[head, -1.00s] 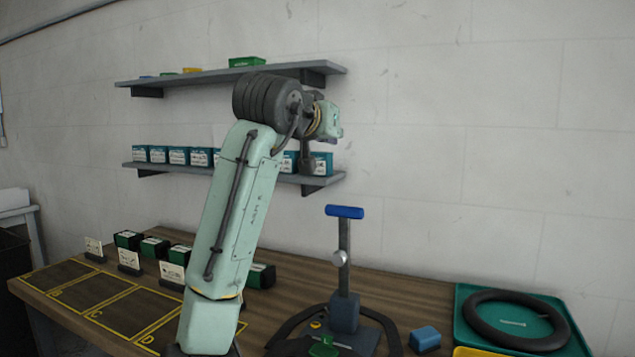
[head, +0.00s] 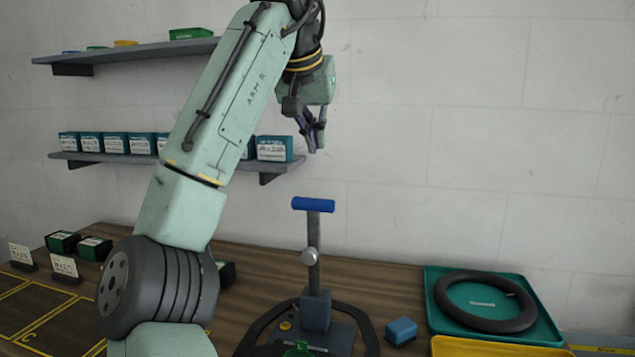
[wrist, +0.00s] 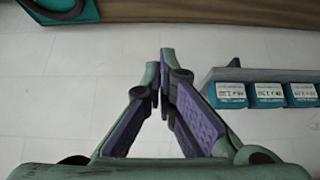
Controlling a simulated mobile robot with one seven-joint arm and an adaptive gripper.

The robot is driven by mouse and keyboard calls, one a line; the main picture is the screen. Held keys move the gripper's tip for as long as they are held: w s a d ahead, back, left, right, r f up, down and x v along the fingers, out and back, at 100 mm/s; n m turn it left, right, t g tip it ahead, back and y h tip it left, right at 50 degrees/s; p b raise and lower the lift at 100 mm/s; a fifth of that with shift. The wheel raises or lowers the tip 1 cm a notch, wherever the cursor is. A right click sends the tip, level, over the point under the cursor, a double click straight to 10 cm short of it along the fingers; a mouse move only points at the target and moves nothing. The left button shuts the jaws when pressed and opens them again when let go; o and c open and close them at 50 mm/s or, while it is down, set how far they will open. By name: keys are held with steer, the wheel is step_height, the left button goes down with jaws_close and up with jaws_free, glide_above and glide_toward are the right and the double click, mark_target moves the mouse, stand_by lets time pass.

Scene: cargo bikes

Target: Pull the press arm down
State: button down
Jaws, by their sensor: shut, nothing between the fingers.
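The press stands upright on the wooden bench in the head view. Its press arm has a blue crossbar handle (head: 313,205) on top of a grey upright bar (head: 314,235) with a round silver knob (head: 310,257). A dark blue-grey block (head: 316,311) holds the bar at its foot. My gripper (head: 318,148) is above the blue handle, apart from it, with its fingers pointing down. In the wrist view my gripper (wrist: 163,92) has its purple-padded fingertips together and empty. The press does not show in the wrist view.
A green tray (head: 433,290) with a black tyre (head: 485,302) lies at the right, behind a yellow tray (head: 470,348). A blue block (head: 401,331) sits beside the press. Wall shelves (head: 270,165) with boxes are at the left. Space right of my gripper is clear.

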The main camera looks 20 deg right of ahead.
steer(key=p+x, duration=0.2)
steer(key=x, duration=0.8)
steer(key=shift+s+a+f, duration=0.25)
steer(key=shift+s+a, duration=0.3)
steer(key=shift+s, duration=0.25)
steer(key=shift+s+a+f, duration=0.25)
steer(key=shift+s+a, duration=0.35)
steer(key=shift+s, duration=0.25)
steer(key=shift+f, duration=0.15)
